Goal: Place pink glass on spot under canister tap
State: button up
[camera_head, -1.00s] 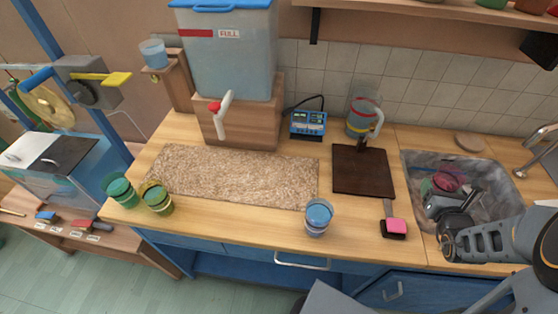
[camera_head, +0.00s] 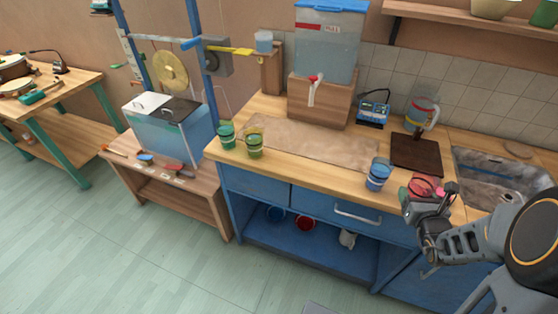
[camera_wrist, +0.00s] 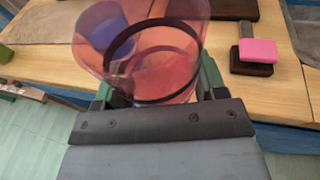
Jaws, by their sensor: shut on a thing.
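The pink glass (camera_head: 421,184) is held in my gripper (camera_head: 428,203), above the counter's front edge near the sink. In the wrist view the see-through pink glass (camera_wrist: 145,45) with a dark band fills the space between the jaws of my gripper (camera_wrist: 150,95). The canister (camera_head: 327,42) stands on a wooden block at the back of the counter. Its tap (camera_head: 314,88) has a red top and a white handle. The spot under the tap lies on or near the brown mat (camera_head: 285,134); no separate mark is visible.
A blue glass (camera_head: 378,174) stands on the counter between the mat and my gripper. Two green-toned glasses (camera_head: 226,137) (camera_head: 255,146) stand at the left end. A dark board (camera_head: 416,155) and a jug (camera_head: 421,113) are near the sink (camera_head: 495,172). The mat is clear.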

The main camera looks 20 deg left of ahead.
aim_at(307, 138)
jog(key=z, duration=0.3)
jog(key=k, duration=0.25)
jog(key=u, duration=1.2)
